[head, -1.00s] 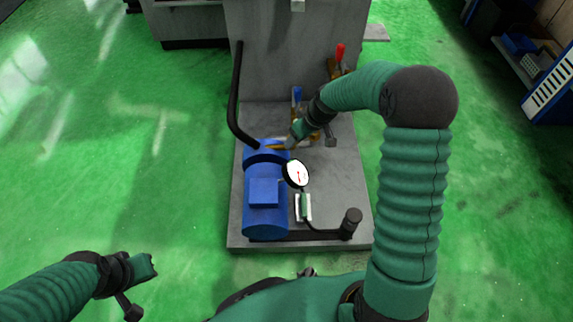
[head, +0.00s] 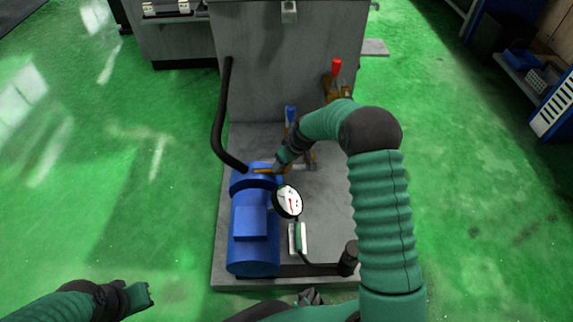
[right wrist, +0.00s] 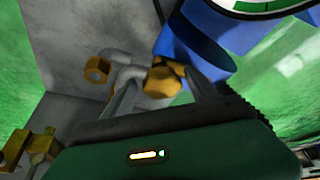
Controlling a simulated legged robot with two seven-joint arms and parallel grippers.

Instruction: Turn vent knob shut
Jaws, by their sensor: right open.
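A brass knob with a faceted head (right wrist: 165,80) is in the middle of the right wrist view, beside the blue pump (right wrist: 205,45). I take it for the vent knob. My right gripper (right wrist: 160,90) is open, with its two fingers on either side of the knob; I cannot tell whether they touch it. In the head view my right gripper (head: 278,167) is at the top end of the blue pump (head: 256,220), and it partly hides the brass fittings there. My left gripper (head: 145,296) is low at the left over the floor, away from the machine; its jaws are unclear.
A black hose (head: 220,115) rises at the left. A blue-handled valve (head: 290,114) and a red-handled valve (head: 337,68) stand behind. Green floor (head: 110,190) at the left is clear.

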